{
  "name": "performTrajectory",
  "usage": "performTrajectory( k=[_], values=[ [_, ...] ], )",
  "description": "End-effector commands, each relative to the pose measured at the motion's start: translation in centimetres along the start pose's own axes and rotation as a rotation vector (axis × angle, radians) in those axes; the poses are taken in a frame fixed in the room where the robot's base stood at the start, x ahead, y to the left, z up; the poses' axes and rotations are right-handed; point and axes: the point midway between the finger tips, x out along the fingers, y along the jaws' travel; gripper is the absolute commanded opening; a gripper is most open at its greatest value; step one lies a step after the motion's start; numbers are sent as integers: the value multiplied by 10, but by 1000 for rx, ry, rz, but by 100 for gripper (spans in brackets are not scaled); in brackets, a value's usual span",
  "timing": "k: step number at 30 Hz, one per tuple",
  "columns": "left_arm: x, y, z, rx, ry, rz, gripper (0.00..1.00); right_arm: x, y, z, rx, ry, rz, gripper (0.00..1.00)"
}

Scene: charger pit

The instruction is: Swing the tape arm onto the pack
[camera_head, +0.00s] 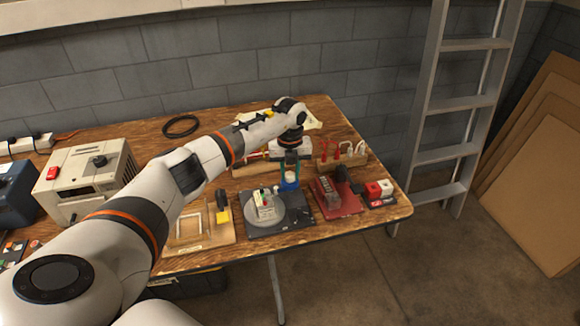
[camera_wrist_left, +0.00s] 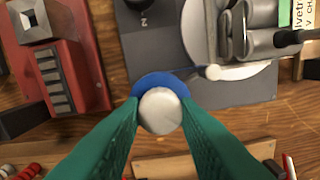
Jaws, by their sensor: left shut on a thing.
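The pack (camera_head: 265,206) is a group of grey cylinders with a green-and-white label, on a round pale plate over a dark base (camera_head: 292,224). It also shows in the wrist view (camera_wrist_left: 262,42), at the upper right. The tape arm's blue roll (camera_head: 289,185) sits at the back right of the pack. In the wrist view the blue roll (camera_wrist_left: 150,82) lies behind a pale round knob (camera_wrist_left: 162,111), and a short bar with a pale tip (camera_wrist_left: 213,72) reaches to the plate's edge. My left gripper (camera_head: 290,168) is shut on the knob. My right gripper is out of view.
A red fixture (camera_head: 340,204) stands close right of the dark base, with red and white blocks beyond it. A wooden board (camera_head: 205,238) lies to its left. A wooden tool rack (camera_head: 345,158) stands behind.

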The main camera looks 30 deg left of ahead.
Motion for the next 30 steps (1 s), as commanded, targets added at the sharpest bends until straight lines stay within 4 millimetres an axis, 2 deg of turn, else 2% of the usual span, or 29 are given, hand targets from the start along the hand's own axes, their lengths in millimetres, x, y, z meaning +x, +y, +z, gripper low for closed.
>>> performTrajectory(
  k=[12, 29, 30],
  values=[
    [-2, 0, -1, -207, 3, 1, 6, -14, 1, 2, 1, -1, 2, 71],
    [-2, 0, -1, -241, 4, 2, 6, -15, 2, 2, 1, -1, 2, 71],
    [-2, 0, -1, -241, 4, 2, 30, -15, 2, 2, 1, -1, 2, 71]
  ],
)
